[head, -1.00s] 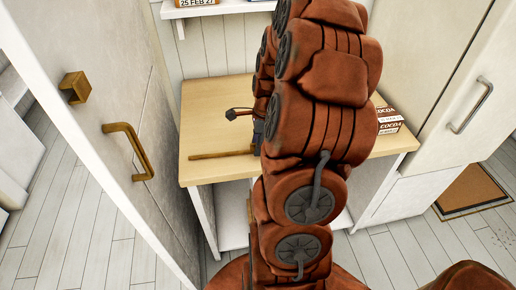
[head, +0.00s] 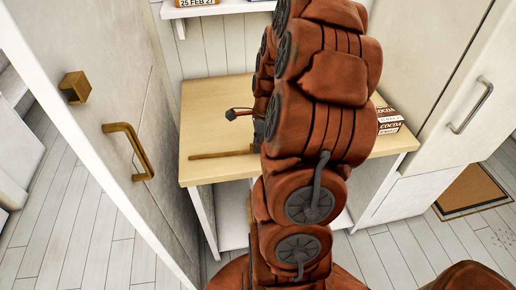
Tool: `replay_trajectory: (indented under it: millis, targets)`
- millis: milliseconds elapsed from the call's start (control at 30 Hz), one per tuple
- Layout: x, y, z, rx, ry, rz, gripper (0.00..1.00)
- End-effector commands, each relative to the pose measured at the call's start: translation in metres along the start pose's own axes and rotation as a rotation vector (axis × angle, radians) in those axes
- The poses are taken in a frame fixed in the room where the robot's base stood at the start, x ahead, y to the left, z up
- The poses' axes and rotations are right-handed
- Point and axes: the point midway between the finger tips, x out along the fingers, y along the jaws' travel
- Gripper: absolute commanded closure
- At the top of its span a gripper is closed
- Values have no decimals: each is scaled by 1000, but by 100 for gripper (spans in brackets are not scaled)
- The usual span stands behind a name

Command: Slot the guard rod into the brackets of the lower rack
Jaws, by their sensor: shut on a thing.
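The guard rod (head: 222,155) is a thin brown stick, lying level just over or on the wooden top of a low unit; I cannot tell if it touches. Its left end is free near the left edge of the top, and its right end runs to my gripper (head: 258,140). My gripper is shut on the rod, mostly hidden behind my brown arm. The low unit (head: 205,104) has a light wooden top and white open shelving (head: 233,208) below, largely covered by my arm. I cannot make out any brackets.
Cocoa boxes (head: 390,121) stand at the right of the top. A white wall shelf (head: 232,7) with a dated box (head: 197,2) is above. A door with a brass handle (head: 128,150) stands close on the left, a white cabinet (head: 440,110) on the right.

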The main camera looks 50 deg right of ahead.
Motion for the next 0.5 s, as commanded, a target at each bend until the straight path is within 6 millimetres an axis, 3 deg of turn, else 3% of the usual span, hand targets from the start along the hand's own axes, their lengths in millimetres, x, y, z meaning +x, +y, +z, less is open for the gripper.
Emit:
replay_trajectory:
  millis: [267, 500]
  targets:
    - [-14, 0, 2, 0, 1, 0, 100]
    - [-58, -2, 8, 0, 1, -8, 100]
